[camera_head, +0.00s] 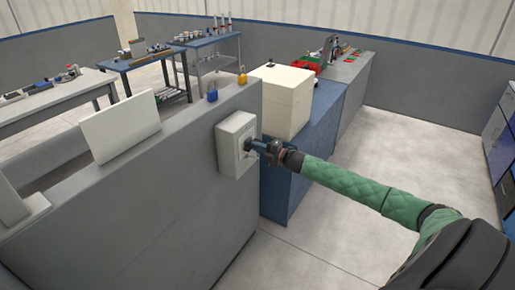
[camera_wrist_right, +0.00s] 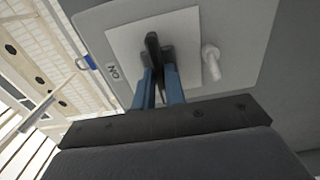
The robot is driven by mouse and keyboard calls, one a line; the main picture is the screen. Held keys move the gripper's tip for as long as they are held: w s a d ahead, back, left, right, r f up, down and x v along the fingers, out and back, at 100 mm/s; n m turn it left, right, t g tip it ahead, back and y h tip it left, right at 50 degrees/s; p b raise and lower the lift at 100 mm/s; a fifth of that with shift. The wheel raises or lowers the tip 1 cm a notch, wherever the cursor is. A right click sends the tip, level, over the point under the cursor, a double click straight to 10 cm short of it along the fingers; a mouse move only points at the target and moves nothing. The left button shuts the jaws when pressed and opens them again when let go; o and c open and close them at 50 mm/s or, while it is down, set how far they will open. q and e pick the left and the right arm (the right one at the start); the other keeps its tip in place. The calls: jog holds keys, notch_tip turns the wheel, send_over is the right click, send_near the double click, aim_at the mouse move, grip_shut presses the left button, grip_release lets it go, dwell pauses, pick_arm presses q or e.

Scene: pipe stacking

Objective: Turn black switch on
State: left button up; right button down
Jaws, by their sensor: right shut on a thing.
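A light grey switch box (camera_head: 230,143) is fixed to the face of the grey partition wall. In the right wrist view its front plate (camera_wrist_right: 130,45) carries a black switch (camera_wrist_right: 152,42), a pale lever (camera_wrist_right: 211,62) to the right of it, and a small "ON" label (camera_wrist_right: 113,72), seen turned round. My right gripper (camera_head: 250,145) reaches the front of the box. Its blue fingers (camera_wrist_right: 160,70) are shut on the black switch and hide part of it. My left gripper is in neither view.
A blue padlock (camera_head: 212,93) and a yellow padlock (camera_head: 242,76) are on the wall top (camera_head: 190,110). A cream box (camera_head: 287,95) stands on a blue cabinet (camera_head: 285,180) just right of the switch box. Open floor (camera_head: 320,240) lies in front.

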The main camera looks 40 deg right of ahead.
jog(key=shift+f+m, duration=0.1)
jog(key=shift+m, duration=0.4)
jog(key=shift+m+b, duration=0.3)
jog(key=shift+m, duration=0.3)
jog(key=m, duration=0.3)
jog(key=shift+m+b, duration=0.3)
jog(key=m, duration=0.2)
jog(key=shift+m, duration=2.2)
jog(key=shift+m+b, duration=0.3)
jog(key=shift+m, duration=2.6)
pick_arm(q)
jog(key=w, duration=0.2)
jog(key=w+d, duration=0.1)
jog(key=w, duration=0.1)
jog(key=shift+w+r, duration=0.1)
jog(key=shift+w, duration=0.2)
